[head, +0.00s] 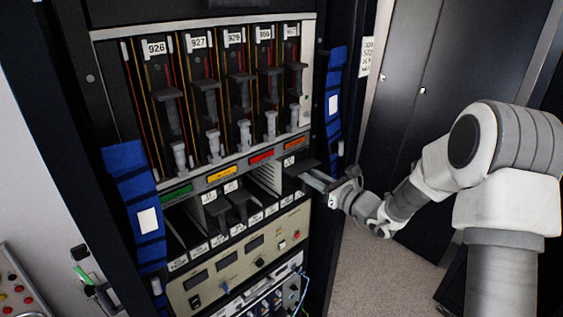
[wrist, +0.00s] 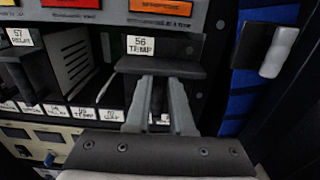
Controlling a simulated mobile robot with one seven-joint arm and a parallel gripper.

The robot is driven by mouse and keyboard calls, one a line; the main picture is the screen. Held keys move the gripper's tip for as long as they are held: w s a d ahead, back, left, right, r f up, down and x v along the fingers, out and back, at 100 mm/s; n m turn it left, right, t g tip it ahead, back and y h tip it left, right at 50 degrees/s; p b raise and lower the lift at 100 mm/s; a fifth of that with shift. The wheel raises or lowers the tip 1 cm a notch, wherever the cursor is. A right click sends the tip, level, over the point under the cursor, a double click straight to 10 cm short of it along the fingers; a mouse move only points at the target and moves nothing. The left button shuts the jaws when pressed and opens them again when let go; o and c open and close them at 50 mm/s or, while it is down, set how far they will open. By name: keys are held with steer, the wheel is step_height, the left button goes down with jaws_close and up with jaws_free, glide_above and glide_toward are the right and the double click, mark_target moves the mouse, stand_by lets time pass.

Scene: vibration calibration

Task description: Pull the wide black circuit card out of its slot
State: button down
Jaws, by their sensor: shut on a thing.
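The wide black circuit card (head: 301,167) sits at the right end of the lower card row in the rack. In the wrist view its black front handle (wrist: 160,67) spans the middle, with a white label reading 56 TEMP above it. My gripper (head: 310,179) reaches in from the right, its fingers shut on this handle. In the wrist view both fingers of my gripper (wrist: 160,84) come up from below to the handle's lower edge. The tips are partly hidden by the handle. How far the card stands out of its slot is hard to tell.
A second black card (wrist: 38,72), labelled 57, stands to the left beyond a slotted panel (wrist: 72,60). Taller labelled cards (head: 207,95) fill the row above. A blue strap (head: 335,105) hangs on the rack's right side. A beige instrument panel (head: 240,258) lies below. Open floor shows at right.

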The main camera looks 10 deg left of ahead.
steer(key=shift+s+d, duration=0.15)
steer(key=shift+d, duration=0.1)
stand_by(0.4)
steer(key=shift+v, duration=1.4)
steer(key=shift+r, duration=0.2)
